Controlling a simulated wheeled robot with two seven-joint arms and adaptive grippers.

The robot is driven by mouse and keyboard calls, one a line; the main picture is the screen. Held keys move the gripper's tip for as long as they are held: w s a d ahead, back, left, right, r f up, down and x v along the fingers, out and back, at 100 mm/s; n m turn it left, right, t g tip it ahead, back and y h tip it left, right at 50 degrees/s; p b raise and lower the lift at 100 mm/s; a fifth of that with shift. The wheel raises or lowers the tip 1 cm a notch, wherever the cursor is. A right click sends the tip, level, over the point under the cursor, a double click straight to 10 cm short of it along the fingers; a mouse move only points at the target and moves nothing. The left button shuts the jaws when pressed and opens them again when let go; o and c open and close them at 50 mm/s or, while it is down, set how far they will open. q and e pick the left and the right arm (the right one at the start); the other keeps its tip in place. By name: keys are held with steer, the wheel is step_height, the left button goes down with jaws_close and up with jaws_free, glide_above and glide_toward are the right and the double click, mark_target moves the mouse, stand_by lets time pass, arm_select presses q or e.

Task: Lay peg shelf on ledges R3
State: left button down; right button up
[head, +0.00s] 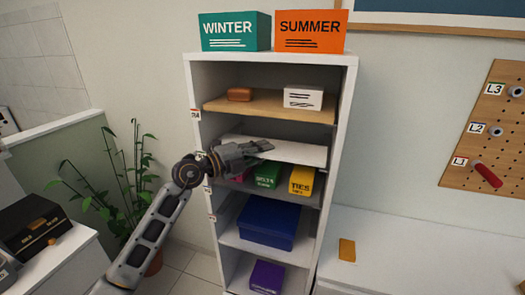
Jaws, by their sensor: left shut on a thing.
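The white board that I take for the peg shelf (298,152) is inside the open white wardrobe (342,130), below the wooden shelf and above the shelf with the small boxes. My left gripper (262,150) reaches in from the left and is shut on the board's front left part. The gripper hides that part of the board and most of the left wall around it. A label (195,115), seemingly R4, shows higher on the left side post. The R3 label and the ledges are not clearly readable, so I cannot tell whether the board rests on them. My right gripper is out of view.
A wooden shelf (262,106) above bears a brown item (240,94) and a white box (303,97). Below are a green box (267,175), a yellow TIES box (302,181) and a blue box (268,222). A plant (110,180) stands left.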

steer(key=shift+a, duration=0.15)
arm_select(q)
steer(key=shift+f+p, duration=0.15)
steer(key=shift+p, duration=0.15)
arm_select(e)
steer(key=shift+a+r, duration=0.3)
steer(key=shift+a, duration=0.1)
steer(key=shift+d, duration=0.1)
